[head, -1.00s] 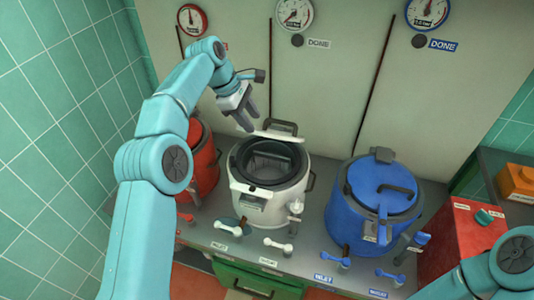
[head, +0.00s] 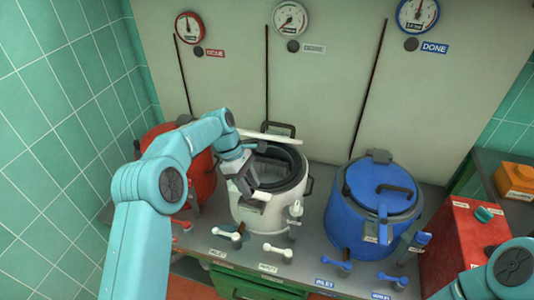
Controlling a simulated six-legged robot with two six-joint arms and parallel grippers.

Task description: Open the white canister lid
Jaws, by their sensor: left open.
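The white canister (head: 262,212) stands in the middle of the grey counter, with its dark rim and open inside in view. Its white lid (head: 270,137) is swung up at the back by the hinge and shows as a thin edge. My left gripper (head: 242,190) is open, with its fingers pointing down in front of the left part of the canister's rim. I cannot tell whether it touches the rim. No lid or handle is seen between its fingers. My right gripper is out of view; only part of my right arm shows at the lower right.
A blue canister (head: 372,212) with its lid down stands to the right, a red canister (head: 199,180) to the left, partly behind my arm. Small valve levers (head: 278,250) line the counter front. A red box (head: 462,240) is at the right. Gauges hang on the back panel.

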